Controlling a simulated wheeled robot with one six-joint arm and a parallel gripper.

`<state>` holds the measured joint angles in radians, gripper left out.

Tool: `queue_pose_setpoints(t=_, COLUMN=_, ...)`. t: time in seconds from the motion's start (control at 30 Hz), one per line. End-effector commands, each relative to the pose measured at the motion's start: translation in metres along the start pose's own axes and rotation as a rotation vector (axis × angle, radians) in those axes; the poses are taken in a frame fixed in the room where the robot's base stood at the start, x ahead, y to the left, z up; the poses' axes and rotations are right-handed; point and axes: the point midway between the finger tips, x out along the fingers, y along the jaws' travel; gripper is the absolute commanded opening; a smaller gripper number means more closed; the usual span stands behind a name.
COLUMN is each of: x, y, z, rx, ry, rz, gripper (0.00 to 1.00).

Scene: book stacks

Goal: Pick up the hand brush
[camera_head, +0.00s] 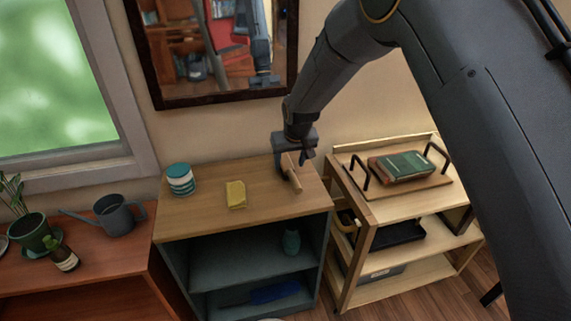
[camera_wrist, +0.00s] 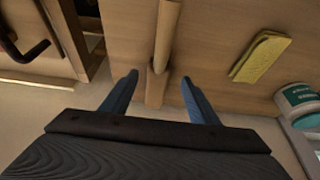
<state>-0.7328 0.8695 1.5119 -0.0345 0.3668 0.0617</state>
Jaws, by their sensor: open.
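The hand brush (camera_head: 292,175) lies on the top of the wooden shelf unit, near its right side. Its wooden handle and block show in the wrist view (camera_wrist: 159,75). My gripper (camera_head: 293,160) is over the brush's far end. In the wrist view my gripper (camera_wrist: 158,98) is open, with one blue finger on each side of the brush and a gap on both sides. I cannot tell how far above the shelf top the fingertips are. The brush's bristles are not clearly visible.
A yellow sponge or cloth (camera_head: 236,195) and a teal-and-white tin (camera_head: 181,179) stand left of the brush on the shelf top (camera_head: 205,222). A wooden cart (camera_head: 350,190) bearing a tray with green books (camera_head: 400,165) stands close on the right. A framed mirror (camera_head: 222,98) hangs behind.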

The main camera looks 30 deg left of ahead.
Motion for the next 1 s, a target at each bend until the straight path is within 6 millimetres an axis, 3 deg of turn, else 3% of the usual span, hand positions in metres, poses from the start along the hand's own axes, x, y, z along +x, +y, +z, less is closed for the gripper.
queue_pose_setpoints(t=0.43, x=0.044, y=0.003, z=0.002, rx=0.001, ry=-0.002, rz=0.000, gripper=0.55)
queue_pose_setpoints(t=0.8, x=0.051, y=0.003, z=0.001, rx=0.001, ry=-0.001, rz=0.000, gripper=0.55)
queue_pose_setpoints(t=1.0, x=0.050, y=0.003, z=0.001, rx=0.001, ry=-0.001, rz=0.000, gripper=0.21)
